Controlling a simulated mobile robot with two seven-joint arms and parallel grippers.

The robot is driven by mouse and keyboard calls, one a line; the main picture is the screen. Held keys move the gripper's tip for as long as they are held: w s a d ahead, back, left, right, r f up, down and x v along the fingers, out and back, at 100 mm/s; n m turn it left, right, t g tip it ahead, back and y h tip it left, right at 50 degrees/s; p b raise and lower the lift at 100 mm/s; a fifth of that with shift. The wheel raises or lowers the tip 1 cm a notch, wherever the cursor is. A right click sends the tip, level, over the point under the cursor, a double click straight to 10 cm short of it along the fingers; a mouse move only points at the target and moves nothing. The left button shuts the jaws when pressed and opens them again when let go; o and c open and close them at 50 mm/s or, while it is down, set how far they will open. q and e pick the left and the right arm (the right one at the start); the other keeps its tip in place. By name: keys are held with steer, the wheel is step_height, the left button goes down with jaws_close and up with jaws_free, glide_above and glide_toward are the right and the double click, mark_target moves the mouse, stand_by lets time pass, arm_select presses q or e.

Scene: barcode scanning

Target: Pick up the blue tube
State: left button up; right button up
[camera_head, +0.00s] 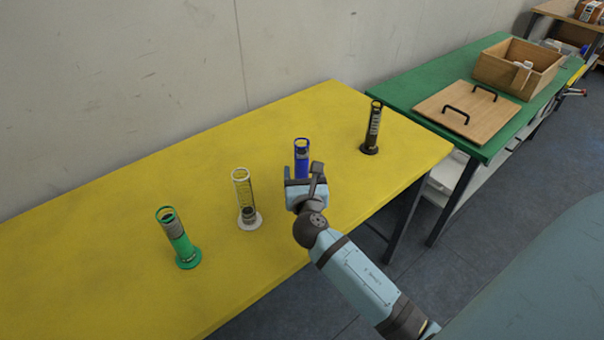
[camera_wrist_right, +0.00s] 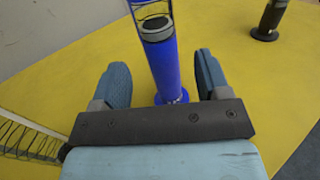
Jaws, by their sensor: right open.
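The blue tube (camera_head: 301,153) stands upright on the yellow table, its lower part hidden behind my right gripper (camera_head: 303,176) in the head view. In the right wrist view the blue tube (camera_wrist_right: 163,65) rises beyond and between the two fingers of my right gripper (camera_wrist_right: 160,82). The fingers are apart, one on each side of the tube, with gaps to it. Whether the tube is fully between the fingertips I cannot tell. The tube's foot is partly hidden by the gripper body. My left gripper is not in view.
On the yellow table (camera_head: 110,180) stand a green tube (camera_head: 178,240), a clear tube with white base (camera_head: 244,195) and a black tube (camera_head: 373,130), also in the wrist view (camera_wrist_right: 270,18). A green table (camera_head: 425,88) holds a wooden box (camera_head: 510,75) and a wooden lid (camera_head: 468,115).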

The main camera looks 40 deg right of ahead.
steer(key=x, duration=0.6)
steer(key=shift+w+d+r, duration=0.1)
steer(key=shift+w+d, duration=0.1)
steer(key=shift+w, duration=0.05)
steer(key=shift+c, duration=0.2)
jaws_close()
